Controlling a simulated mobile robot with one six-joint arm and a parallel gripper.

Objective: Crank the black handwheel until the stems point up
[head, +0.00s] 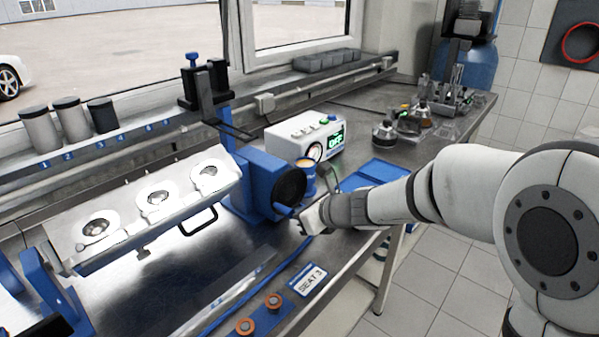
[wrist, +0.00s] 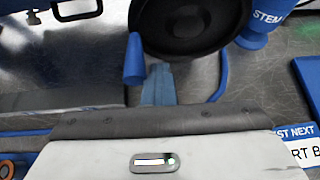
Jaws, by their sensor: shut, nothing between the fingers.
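The black handwheel (head: 291,187) is on the side of a blue gearbox (head: 262,180) at the right end of the tilting fixture. It also shows at the top of the wrist view (wrist: 190,22), with its blue crank knob (wrist: 134,60) at its lower left. My gripper (head: 303,213) is beside the wheel's lower edge. In the wrist view its blue fingers (wrist: 158,84) are shut and empty, just right of the knob, with a small apparent gap. The pale cylinder head (head: 150,200) sits tilted, its face with three round ports turned upward. I cannot make out its stems clearly.
A white box with a green display (head: 305,138) and a blue cup (head: 305,172) stand behind the wheel. A "SEAT 3" label (head: 308,281) and orange-topped parts (head: 273,301) lie near the front edge. A wire handle (head: 200,222) hangs below the head.

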